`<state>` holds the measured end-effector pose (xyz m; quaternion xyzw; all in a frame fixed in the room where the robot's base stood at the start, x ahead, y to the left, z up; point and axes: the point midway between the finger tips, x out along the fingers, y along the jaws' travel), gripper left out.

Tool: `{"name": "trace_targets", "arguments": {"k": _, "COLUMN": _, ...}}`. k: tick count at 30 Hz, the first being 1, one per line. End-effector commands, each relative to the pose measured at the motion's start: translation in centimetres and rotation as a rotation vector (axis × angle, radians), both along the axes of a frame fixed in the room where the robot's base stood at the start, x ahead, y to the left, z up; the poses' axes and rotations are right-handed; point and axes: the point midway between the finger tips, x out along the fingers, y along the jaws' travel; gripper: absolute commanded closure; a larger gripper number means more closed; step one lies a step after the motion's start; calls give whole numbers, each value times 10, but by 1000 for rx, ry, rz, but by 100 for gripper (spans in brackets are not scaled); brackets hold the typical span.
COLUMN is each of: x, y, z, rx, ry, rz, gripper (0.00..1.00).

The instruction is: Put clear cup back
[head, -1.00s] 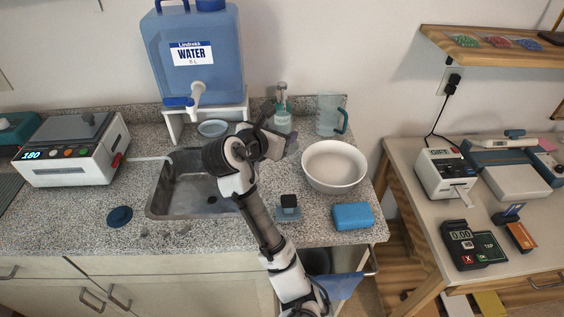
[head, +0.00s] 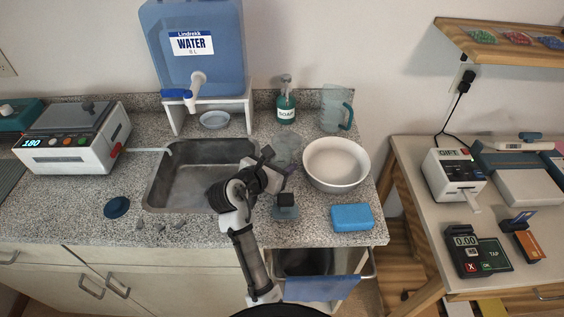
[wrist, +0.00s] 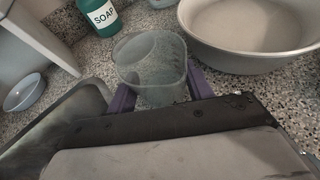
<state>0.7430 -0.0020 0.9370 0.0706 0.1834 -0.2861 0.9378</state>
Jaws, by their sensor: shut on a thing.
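The clear cup (head: 287,147) is a see-through tumbler at the right of the sink, between the sink and the white bowl. In the wrist view the clear cup (wrist: 152,68) stands between the purple fingers of my gripper (wrist: 160,98), which is shut on it. In the head view my gripper (head: 281,168) is at the cup's near side, and my wrist covers part of the contact. The cup looks about upright. I cannot tell whether its base touches the counter.
The white bowl (head: 336,165) stands close at the right. The soap bottle (head: 286,104) and a clear jug (head: 334,110) with a teal handle are behind. The sink (head: 195,175) is left. A dark-topped small item (head: 286,206) and blue sponge (head: 351,217) lie nearer.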

Motion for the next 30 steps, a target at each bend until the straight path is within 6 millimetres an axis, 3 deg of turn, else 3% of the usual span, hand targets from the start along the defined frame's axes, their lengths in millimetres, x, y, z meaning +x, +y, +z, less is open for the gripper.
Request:
{"name": "trace_targets", "arguments": {"k": 9, "x": 0, "y": 0, "z": -3, "rx": 0, "ry": 0, "rz": 0, "gripper": 73}}
{"name": "trace_targets", "arguments": {"k": 10, "x": 0, "y": 0, "z": -3, "rx": 0, "ry": 0, "rz": 0, "gripper": 46}}
{"name": "trace_targets", "arguments": {"k": 15, "x": 0, "y": 0, "z": -2, "rx": 0, "ry": 0, "rz": 0, "gripper": 26}}
{"name": "trace_targets", "arguments": {"k": 25, "x": -1, "y": 1, "z": 1, "rx": 0, "ry": 0, "rz": 1, "gripper": 26}}
{"name": "trace_targets", "arguments": {"k": 30, "x": -20, "y": 15, "z": 8, "rx": 3, "ry": -2, "rz": 5, "gripper": 26}}
